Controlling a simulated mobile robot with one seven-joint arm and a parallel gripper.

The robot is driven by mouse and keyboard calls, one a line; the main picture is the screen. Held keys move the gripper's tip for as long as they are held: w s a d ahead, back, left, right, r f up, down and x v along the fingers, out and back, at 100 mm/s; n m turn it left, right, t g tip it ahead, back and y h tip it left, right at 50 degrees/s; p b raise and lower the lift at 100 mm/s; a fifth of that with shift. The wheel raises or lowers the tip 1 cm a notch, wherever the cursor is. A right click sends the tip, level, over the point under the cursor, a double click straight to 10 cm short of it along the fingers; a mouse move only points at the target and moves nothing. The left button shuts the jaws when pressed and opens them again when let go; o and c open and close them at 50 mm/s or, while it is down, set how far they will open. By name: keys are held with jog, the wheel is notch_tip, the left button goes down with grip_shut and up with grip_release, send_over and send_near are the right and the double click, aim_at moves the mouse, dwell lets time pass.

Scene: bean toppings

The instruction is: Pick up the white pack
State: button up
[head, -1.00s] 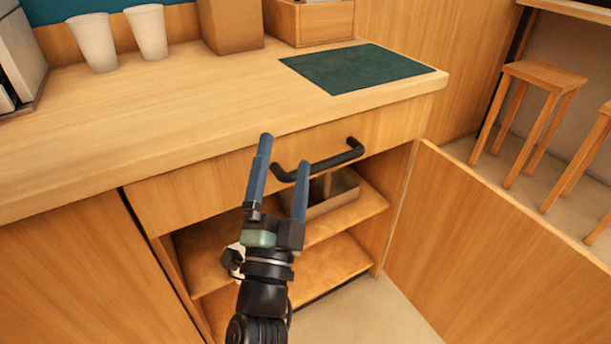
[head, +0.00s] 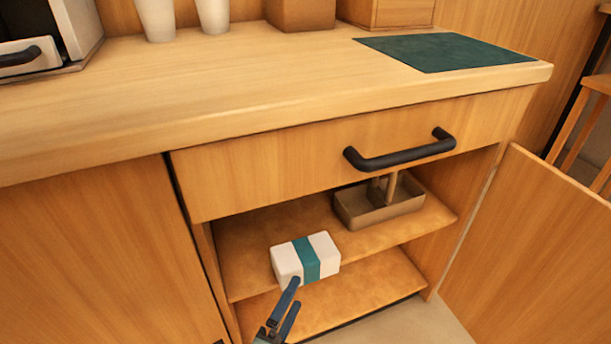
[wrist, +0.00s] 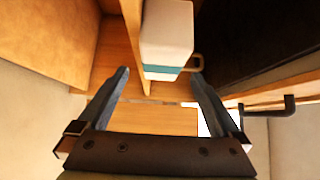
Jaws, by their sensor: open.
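The white pack (head: 289,262) is a small white box with a teal band around it. It sits on the upper shelf inside the open cabinet, near the shelf's front edge and left of centre. My gripper (head: 291,293) is open and empty, low in front of the pack in the head view. In the wrist view, the pack (wrist: 167,30) shows at the top centre, beyond the two spread fingers (wrist: 160,82). In the head view one fingertip overlaps the pack's lower front edge; I cannot tell whether it touches.
A metal caddy (head: 352,217) stands on the same shelf, behind and right of the pack. A drawer with a black handle (head: 400,156) overhangs the opening. The cabinet door (head: 535,250) stands open at right. The lower shelf (head: 370,285) looks empty.

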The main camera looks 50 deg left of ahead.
aim_at(311, 274)
jog(key=b+x, duration=0.1)
jog(key=x, duration=0.1)
jog(key=d+b+x, duration=0.1)
jog(key=x, duration=0.2)
jog(key=shift+w+r, duration=0.2)
jog(key=shift+w, duration=0.3)
jog(key=shift+c, duration=0.2)
jog(key=c, duration=1.2)
jog(key=shift+r, duration=0.1)
